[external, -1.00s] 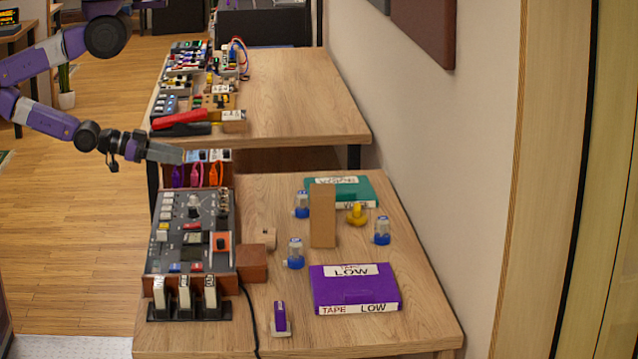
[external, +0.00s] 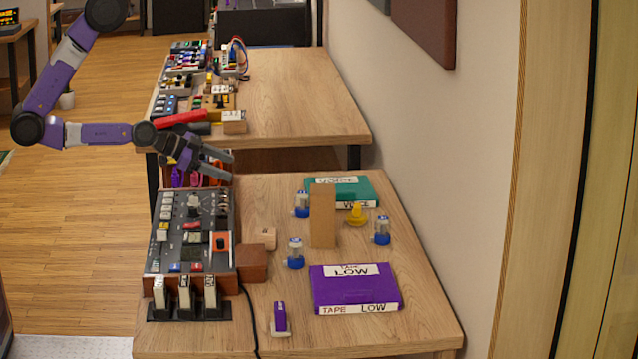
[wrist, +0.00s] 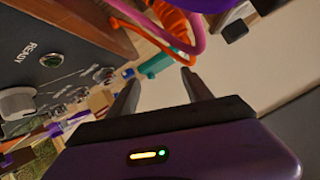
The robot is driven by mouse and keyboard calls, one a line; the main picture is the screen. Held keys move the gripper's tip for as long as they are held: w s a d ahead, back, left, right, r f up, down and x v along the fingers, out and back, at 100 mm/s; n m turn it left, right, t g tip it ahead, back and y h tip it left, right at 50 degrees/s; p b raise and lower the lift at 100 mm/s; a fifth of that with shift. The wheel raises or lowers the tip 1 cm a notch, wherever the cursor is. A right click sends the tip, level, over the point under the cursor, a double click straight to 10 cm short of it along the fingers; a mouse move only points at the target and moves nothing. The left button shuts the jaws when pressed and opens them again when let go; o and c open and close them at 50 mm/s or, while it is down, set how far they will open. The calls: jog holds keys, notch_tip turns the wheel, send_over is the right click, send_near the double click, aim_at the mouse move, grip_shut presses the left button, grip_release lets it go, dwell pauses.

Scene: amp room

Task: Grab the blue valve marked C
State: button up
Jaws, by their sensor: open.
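Three small valves with blue bases and clear-grey upper parts stand on the near table in the external view. One valve (external: 302,205) is at the back, beside the cardboard block. One valve (external: 295,254) is in front of that block, and one valve (external: 382,231) is to the right. Their letters are too small to read, so I cannot tell which is C. My gripper (external: 233,167) is open and empty, above the back left of the table, left of all three valves. In the wrist view its fingers (wrist: 160,80) are spread apart.
A brown upright block (external: 322,216), a teal tape box (external: 340,190), a yellow item (external: 356,214) and a purple tape box (external: 355,289) stand among the valves. A grey control panel (external: 190,235) fills the left side. Cables (wrist: 185,35) hang close to my fingers.

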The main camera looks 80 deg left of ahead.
jog(key=w+a+r+m+h+p, duration=0.1)
jog(key=w+a+r+m+p, duration=0.15)
jog(key=w, duration=0.75)
jog(key=m+g+h+b, duration=0.3)
jog(key=m+g+h, duration=0.1)
jog(key=h, duration=0.6)
send_near(307, 204)
jog(key=w+f, duration=0.1)
jog(key=w, duration=0.1)
jog(key=shift+w+d+f, duration=0.3)
jog(key=shift+f, duration=0.05)
jog(key=shift+d+f+m+h, duration=0.2)
jog(key=shift+d+m+h, duration=0.05)
jog(key=shift+d+h, duration=0.3)
jog(key=x, duration=0.7)
jog(key=shift+d, duration=0.3)
jog(key=shift+c, duration=0.5)
grip_shut()
